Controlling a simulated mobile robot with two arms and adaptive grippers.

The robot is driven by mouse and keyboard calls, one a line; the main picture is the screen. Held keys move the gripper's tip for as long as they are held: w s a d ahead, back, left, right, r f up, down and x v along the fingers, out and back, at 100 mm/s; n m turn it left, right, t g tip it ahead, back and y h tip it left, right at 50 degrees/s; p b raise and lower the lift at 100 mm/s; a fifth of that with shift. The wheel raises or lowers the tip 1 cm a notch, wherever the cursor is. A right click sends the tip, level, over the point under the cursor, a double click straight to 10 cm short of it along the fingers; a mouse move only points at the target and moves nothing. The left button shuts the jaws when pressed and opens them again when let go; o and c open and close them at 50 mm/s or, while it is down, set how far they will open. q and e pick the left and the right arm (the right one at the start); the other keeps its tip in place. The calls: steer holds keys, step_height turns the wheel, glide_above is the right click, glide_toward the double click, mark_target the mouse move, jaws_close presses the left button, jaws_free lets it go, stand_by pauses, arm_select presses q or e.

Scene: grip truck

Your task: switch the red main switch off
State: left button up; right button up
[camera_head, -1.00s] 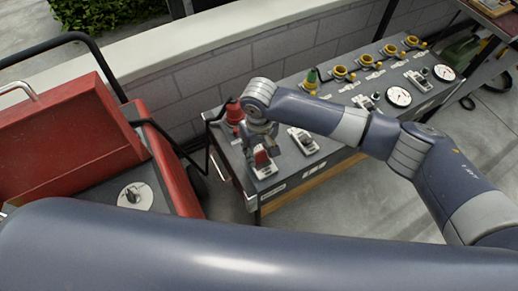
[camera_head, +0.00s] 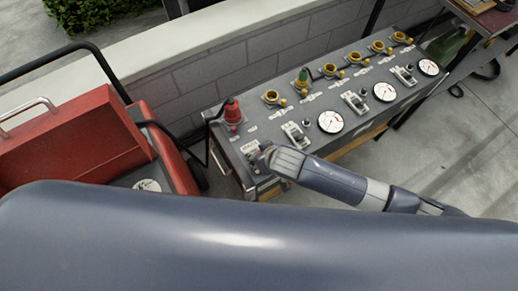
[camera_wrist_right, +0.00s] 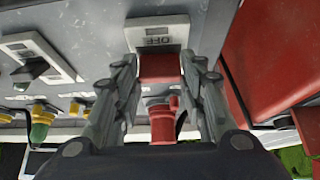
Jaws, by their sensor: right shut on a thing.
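The red main switch (camera_wrist_right: 160,68) sits between the fingers of my right gripper (camera_wrist_right: 159,76) in the right wrist view. The gripper is shut on its red lever. A pale plate (camera_wrist_right: 157,33) with the upside-down word OFF shows just beyond the lever. In the head view my right gripper (camera_head: 260,162) is at the left end of the control panel (camera_head: 330,82), and my wrist hides the lever; part of the switch's white plate (camera_head: 249,147) shows beside it. The lever's exact tilt cannot be told. My left gripper is out of view.
A red plug (camera_head: 233,112) stands just behind the switch on the panel. Other switches (camera_head: 295,133), gauges (camera_head: 331,121) and yellow sockets (camera_head: 271,97) run to the right. A red machine (camera_head: 80,145) stands close on the left. A block wall is behind.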

steer(key=shift+s+d+f+t+y, duration=0.15)
steer(key=shift+s+t+y, duration=0.05)
steer(key=shift+t+y, duration=0.1)
stand_by(0.4)
steer(key=o, duration=1.1)
steer(key=shift+c, duration=0.2)
steer(key=v, duration=1.2)
